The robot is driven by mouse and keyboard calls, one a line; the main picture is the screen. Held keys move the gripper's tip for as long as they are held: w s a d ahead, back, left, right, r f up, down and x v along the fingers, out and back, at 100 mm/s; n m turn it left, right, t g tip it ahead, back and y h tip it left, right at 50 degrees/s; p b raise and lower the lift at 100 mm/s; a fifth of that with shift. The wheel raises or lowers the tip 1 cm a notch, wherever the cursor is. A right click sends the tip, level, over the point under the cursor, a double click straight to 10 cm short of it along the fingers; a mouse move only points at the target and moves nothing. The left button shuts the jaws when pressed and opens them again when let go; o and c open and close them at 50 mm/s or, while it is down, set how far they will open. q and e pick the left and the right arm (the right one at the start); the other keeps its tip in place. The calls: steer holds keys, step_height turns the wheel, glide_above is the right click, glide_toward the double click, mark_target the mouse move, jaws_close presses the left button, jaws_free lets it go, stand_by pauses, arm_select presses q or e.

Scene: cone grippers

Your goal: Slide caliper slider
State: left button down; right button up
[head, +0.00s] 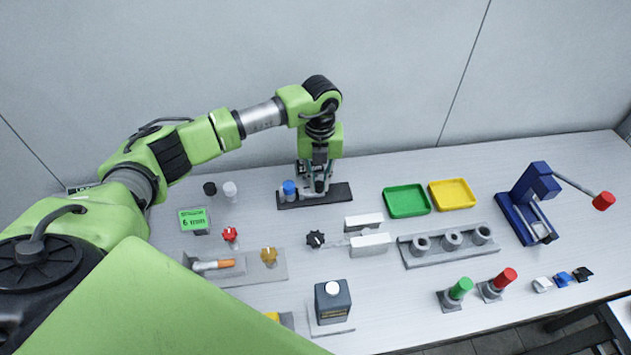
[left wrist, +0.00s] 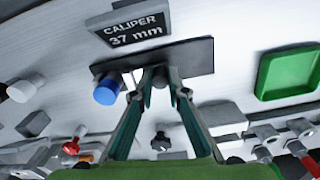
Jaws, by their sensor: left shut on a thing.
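The caliper stands on a dark base plate (head: 340,193) near the back wall, with a blue knob (head: 289,187) at its left end. The base plate also shows in the left wrist view (left wrist: 200,58), with the blue knob (left wrist: 107,91) left of the fingers. A dark sign (left wrist: 132,28) beside it reads "CALIPER 37 mm". My left gripper (head: 319,188) reaches down over the plate, fingers pointing down, shut on the caliper slider, mostly hidden between the fingertips. The fingers converge at the plate in the wrist view (left wrist: 160,74). My right gripper is not in view.
A green tray (head: 407,202) and a yellow tray (head: 452,194) lie to the right. A green display (head: 193,219) reads "6 mm" at the left. A grey holder with several rings (head: 450,242) and a blue press (head: 530,205) stand farther right.

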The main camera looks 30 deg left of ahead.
arm_select(q)
steer(key=shift+w+d, duration=0.5)
steer(key=shift+d, duration=0.15)
steer(key=c, duration=2.1)
jaws_free()
steer(key=shift+r, duration=0.1)
steer(key=shift+o, duration=0.7)
steer(key=shift+d, duration=0.1)
step_height(320, 180, up, 12)
